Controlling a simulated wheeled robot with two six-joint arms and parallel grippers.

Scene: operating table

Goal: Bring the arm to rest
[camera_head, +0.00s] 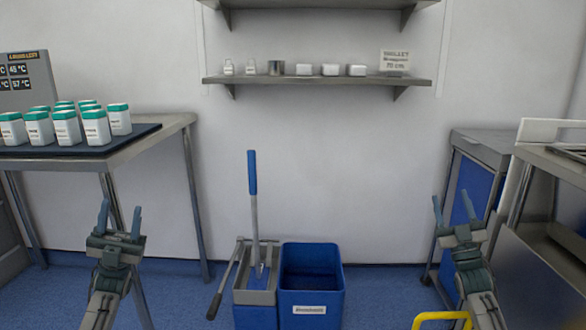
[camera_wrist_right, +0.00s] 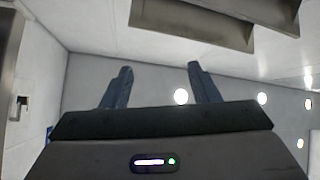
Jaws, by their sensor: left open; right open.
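My left gripper (camera_head: 120,222) is at the lower left of the head view, pointing up, with its two blue fingers apart and nothing between them. It is in front of the steel table on the left. My right gripper (camera_head: 453,212) is at the lower right of the head view, also pointing up, open and empty. In the right wrist view the right gripper (camera_wrist_right: 158,85) shows its fingers spread, with only wall and ceiling beyond them.
A steel table (camera_head: 160,135) at left bears several white bottles (camera_head: 67,126) with green caps. A blue bin (camera_head: 311,285) and a mop bucket (camera_head: 255,290) stand on the floor between my arms. A blue-sided cabinet (camera_head: 470,190) and a steel cart (camera_head: 550,165) are at right. A wall shelf (camera_head: 320,80) is behind.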

